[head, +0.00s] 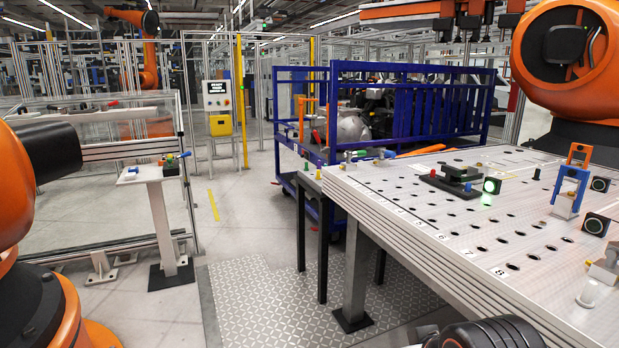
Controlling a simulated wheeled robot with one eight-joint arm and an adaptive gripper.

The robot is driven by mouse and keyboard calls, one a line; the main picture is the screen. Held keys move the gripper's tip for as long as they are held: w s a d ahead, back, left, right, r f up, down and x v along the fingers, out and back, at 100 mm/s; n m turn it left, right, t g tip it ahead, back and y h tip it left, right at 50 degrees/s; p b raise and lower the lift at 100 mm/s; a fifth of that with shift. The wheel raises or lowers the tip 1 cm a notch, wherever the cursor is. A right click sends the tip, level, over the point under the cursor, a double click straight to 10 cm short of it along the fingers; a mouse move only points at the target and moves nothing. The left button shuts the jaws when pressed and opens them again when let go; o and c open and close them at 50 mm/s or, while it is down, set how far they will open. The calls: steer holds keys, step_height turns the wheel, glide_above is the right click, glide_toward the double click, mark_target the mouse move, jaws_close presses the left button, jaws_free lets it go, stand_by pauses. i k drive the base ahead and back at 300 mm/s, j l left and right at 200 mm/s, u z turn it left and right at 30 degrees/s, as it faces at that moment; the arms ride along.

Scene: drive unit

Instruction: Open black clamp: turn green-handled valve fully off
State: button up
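More small fittings with blue and green parts (133,170) show on a white pedestal (148,176) at the left. I cannot tell which one is the green-handled valve. My gripper's fingers are not in view.
A lit green button box (492,186) stands right of the black fixture. Blue and orange clamps (570,188) stand further right. A blue cart (400,105) is behind the table. Orange robot arms stand left and right. Tread-plate floor (265,300) is clear.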

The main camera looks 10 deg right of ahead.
mark_target(354, 154)
steer(key=i+j+z, duration=0.5)
steer(key=i, duration=0.25)
steer(key=i+j, duration=0.15)
steer(key=i, duration=0.3)
steer(key=i+j, duration=0.15)
steer(key=i, duration=0.35)
steer(key=l+z, duration=0.05)
